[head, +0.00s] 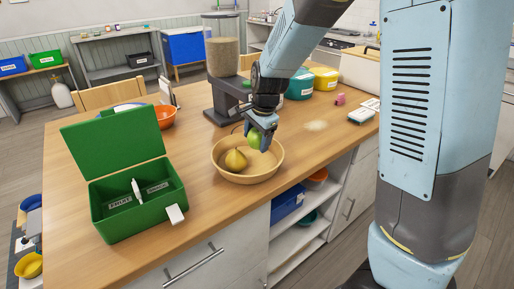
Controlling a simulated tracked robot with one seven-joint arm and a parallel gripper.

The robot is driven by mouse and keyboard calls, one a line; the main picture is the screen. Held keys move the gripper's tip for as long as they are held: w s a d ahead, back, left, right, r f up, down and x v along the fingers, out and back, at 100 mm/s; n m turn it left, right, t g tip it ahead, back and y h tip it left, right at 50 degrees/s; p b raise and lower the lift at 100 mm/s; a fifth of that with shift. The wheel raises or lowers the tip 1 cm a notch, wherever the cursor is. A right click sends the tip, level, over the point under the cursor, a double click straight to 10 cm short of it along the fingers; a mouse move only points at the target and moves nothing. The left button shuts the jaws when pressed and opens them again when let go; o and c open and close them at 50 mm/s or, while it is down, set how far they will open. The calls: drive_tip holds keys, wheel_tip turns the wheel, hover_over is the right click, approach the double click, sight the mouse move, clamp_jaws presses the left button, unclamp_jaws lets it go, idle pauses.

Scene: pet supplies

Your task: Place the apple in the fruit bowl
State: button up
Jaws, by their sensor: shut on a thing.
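A green apple (253,138) is held by my gripper (262,132), which is shut on it. The gripper points down, and the apple is over the right rear part of the tan fruit bowl (262,171). From this single view I cannot tell whether the apple touches the bowl. A yellowish round fruit, perhaps a pear (236,160), lies inside the bowl, left of the apple. The gripper covers part of the apple's right side.
An open green box (135,226) with dividers stands left of the bowl. A dispenser with a clear hopper (222,56) stands behind it. An orange bowl (166,117) and teal (300,88) and yellow (325,80) containers are further back. The wooden counter (205,213) is clear in front.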

sight(258, 147)
drive_tip(key=shift+w+d+f, duration=0.3)
drive_tip(key=shift+w+f, duration=0.35)
drive_tip(key=shift+f, duration=0.2)
drive_tip(key=x, duration=0.2)
drive_tip(key=shift+s+d+f, duration=0.15)
drive_tip(key=shift+s+f, duration=0.1)
drive_tip(key=shift+f, duration=0.25)
drive_tip(key=o, duration=1.3)
drive_tip(key=shift+c, duration=0.2)
